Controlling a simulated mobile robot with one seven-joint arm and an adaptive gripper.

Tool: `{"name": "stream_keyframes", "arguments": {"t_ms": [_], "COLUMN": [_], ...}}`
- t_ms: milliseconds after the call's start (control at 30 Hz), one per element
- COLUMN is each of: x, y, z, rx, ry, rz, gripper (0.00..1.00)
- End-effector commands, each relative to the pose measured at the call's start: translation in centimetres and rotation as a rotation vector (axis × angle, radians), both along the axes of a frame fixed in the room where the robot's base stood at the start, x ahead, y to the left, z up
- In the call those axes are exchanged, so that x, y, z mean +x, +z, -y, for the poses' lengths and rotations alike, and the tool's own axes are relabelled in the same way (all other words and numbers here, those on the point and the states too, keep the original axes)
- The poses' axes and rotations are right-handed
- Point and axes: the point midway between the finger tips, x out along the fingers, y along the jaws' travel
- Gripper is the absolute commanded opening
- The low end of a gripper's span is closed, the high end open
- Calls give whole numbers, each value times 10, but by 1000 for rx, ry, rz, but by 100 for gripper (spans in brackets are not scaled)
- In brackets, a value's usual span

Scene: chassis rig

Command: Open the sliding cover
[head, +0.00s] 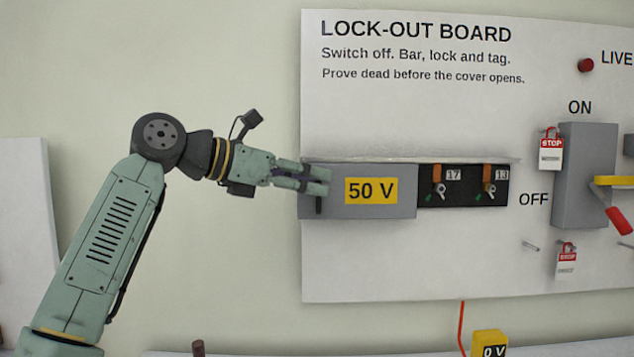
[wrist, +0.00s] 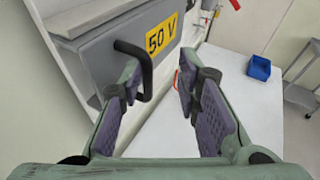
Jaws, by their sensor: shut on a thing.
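The sliding cover (head: 400,203) is a grey plate with a yellow "50 V" label on the lock-out board. It sits toward the left, and a black panel (head: 462,198) with terminals 17 and 13 shows bare to its right. My gripper (head: 322,182) is at the cover's left end, shut on its black handle (head: 319,207), whose lower end shows below the fingers. In the wrist view the cover (wrist: 105,57) and its bent black handle (wrist: 147,70) lie close to the left finger of my gripper (wrist: 160,88).
To the right, a grey switch box (head: 585,170) has a yellow bar and a red-ended lever. Red-and-white lock tags (head: 551,150) hang on the board (head: 400,265). A yellow "0 V" device (head: 489,344) stands below. A blue bin (wrist: 259,67) shows in the wrist view.

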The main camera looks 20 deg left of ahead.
Motion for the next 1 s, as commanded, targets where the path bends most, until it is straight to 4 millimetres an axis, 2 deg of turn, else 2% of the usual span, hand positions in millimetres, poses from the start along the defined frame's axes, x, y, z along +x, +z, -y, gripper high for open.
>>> {"name": "stream_keyframes", "arguments": {"t_ms": [33, 1000], "x": [-8, -59], "y": [6, 1], "z": [0, -45], "rx": [-2, -2], "ry": [-9, -5], "rz": [11, 0], "gripper": [18, 18]}}
